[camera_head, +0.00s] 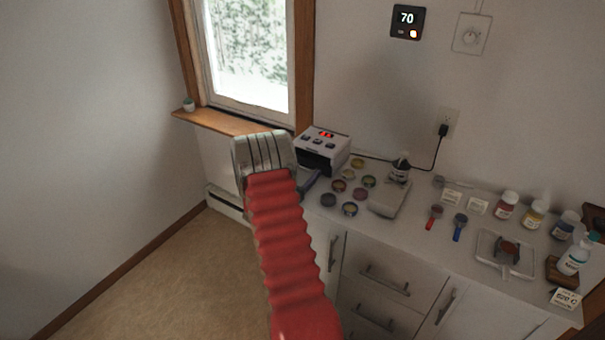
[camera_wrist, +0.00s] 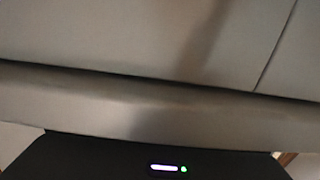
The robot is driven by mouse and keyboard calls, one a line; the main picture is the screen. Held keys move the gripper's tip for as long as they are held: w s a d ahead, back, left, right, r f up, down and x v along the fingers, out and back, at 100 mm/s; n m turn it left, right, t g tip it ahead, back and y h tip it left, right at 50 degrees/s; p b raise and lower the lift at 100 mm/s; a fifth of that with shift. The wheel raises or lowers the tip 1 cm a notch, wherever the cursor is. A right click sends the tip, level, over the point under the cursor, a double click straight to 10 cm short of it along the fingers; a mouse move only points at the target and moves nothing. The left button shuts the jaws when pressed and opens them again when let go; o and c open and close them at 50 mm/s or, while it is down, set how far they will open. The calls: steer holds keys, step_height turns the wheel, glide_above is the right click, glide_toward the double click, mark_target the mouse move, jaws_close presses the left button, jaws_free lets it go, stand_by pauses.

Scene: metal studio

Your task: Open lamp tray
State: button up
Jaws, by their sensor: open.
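The lamp (camera_head: 326,143), a white box with a red display and dark buttons on top, stands at the back left of the counter. Its front is dark, and my wrist and gripper partly cover its left and lower front. I cannot make out the tray's edge or whether it is in or out. My gripper (camera_head: 309,182) is at the counter's left end, close in front of the lamp; it is open, and mostly hidden behind my silver wrist. I see nothing held. The wrist view shows only blurred grey surfaces and a pale edge, not the lamp.
Several small round jars (camera_head: 349,209) stand right of my gripper on the counter (camera_head: 405,222). A grey scale-like device (camera_head: 388,200), red and blue scoops, bottles (camera_head: 506,204) and a white tray (camera_head: 505,254) lie farther right. The window sill (camera_head: 225,123) is behind; the floor at left is clear.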

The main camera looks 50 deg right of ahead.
steer(key=c, duration=1.2)
steer(key=shift+s, duration=0.15)
